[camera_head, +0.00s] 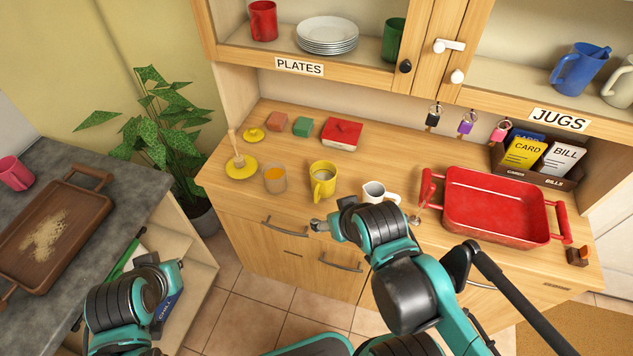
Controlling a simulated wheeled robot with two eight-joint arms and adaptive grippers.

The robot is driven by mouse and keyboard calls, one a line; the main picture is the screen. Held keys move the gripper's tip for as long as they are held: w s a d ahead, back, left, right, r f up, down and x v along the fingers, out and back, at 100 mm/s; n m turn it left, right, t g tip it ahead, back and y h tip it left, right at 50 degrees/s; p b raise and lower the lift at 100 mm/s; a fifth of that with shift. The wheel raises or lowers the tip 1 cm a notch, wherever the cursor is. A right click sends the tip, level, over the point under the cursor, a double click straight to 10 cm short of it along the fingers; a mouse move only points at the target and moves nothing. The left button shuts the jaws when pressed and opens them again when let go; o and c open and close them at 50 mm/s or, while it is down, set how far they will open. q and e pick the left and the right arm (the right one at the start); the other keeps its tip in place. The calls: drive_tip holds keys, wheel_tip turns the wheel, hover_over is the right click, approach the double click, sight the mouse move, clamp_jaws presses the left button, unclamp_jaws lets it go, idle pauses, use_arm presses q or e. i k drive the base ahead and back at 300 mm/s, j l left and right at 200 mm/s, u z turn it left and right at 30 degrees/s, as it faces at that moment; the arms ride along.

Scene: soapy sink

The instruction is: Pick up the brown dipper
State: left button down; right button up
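The brown dipper (234,145) is a thin wooden stick. It stands nearly upright with its lower end on a yellow dish (242,170) at the left end of the wooden counter. An orange jar (274,180) stands just right of the dish, and a yellow lid (253,135) lies behind. My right arm reaches over the counter's front edge, and the end of it, with my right gripper (319,226), is right of and nearer than the dipper, apart from it. Its fingers are too small to read. My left arm is low at the left; its gripper cannot be made out.
A yellow mug (322,180) and a white mug (375,193) stand near my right arm. A red box (342,133) and small blocks (302,126) lie behind. A large red tray (495,207) fills the right side. A plant (165,120) stands left of the counter.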

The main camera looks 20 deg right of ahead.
sight(239, 161)
drive_tip(key=i+j, duration=0.35)
drive_tip(key=i+j+z, duration=0.1)
drive_tip(key=i+j, duration=0.2)
drive_tip(key=j, duration=0.25)
